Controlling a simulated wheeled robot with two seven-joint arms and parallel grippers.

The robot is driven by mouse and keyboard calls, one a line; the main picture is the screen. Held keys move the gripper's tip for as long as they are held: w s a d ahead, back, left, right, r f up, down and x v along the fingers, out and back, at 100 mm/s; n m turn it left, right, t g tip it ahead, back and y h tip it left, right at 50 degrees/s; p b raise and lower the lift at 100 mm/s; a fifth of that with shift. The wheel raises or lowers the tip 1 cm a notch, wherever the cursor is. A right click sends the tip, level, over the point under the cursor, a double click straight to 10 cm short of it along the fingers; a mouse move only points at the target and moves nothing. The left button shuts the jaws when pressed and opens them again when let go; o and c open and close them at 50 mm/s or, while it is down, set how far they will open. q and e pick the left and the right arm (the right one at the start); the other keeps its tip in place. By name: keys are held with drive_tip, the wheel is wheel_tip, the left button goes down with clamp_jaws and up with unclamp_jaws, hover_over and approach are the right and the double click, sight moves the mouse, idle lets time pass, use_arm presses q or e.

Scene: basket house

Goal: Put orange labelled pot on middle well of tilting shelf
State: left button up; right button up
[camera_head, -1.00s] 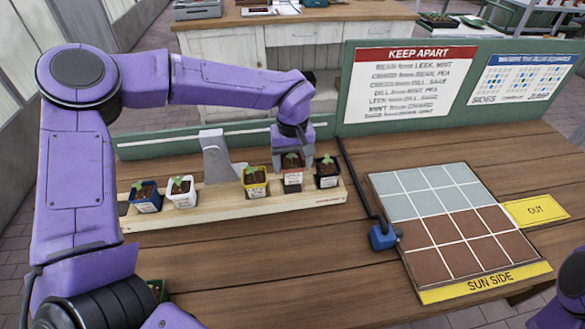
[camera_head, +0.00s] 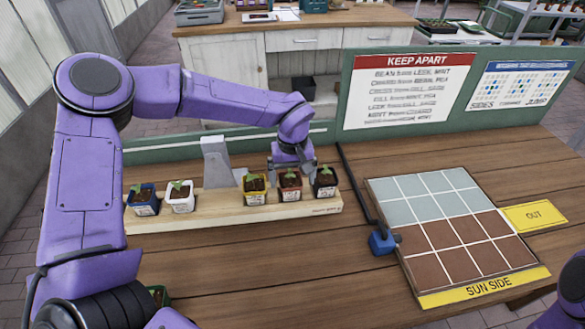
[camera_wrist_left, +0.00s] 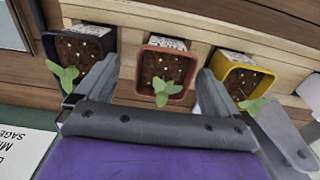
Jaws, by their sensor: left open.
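A reddish-orange pot (camera_head: 290,193) with a white label and a seedling sits on the long wooden tilting shelf (camera_head: 225,215), between a yellow pot (camera_head: 255,197) and a black pot (camera_head: 325,189). My left gripper (camera_head: 292,172) is open over the reddish pot. In the left wrist view the same pot (camera_wrist_left: 152,92) lies between the spread fingers (camera_wrist_left: 157,83), with a gap on both sides. A blue pot (camera_head: 144,207) and a white pot (camera_head: 180,204) stand toward the shelf's left end. My right gripper is out of view.
A grey upright bracket (camera_head: 216,160) stands behind the shelf. A blue block (camera_head: 381,243) on a dark rod lies left of the gridded mat (camera_head: 437,205). A yellow OUT card (camera_head: 534,216) is right of the mat.

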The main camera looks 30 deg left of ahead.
sight(292, 180)
use_arm(q)
wheel_tip(292, 180, up, 12)
drive_tip(key=b, duration=0.1)
